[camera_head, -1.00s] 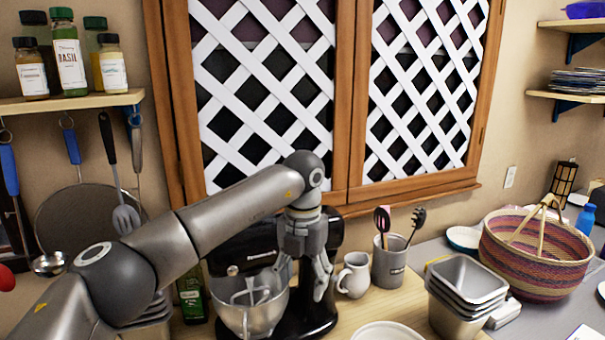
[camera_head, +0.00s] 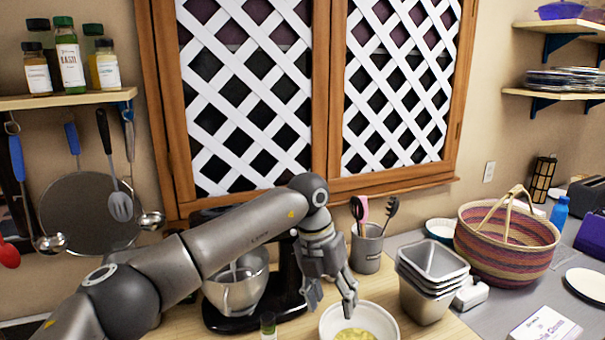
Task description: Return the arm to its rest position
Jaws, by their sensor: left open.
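My left arm (camera_head: 235,235) comes in from the lower left and reaches across the front of the black stand mixer. My left gripper (camera_head: 331,298) points down with its fingers apart and nothing between them. It hangs just in front of or over the left rim of a white bowl (camera_head: 391,318) with yellow contents; I cannot tell its exact height. My right gripper is out of view.
The stand mixer's metal bowl (camera_head: 238,285) is behind my forearm. A utensil crock (camera_head: 367,248), stacked metal tins (camera_head: 428,287) and a woven basket (camera_head: 507,240) stand to the right. Hanging utensils and a shelf with spice jars (camera_head: 70,60) are at left.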

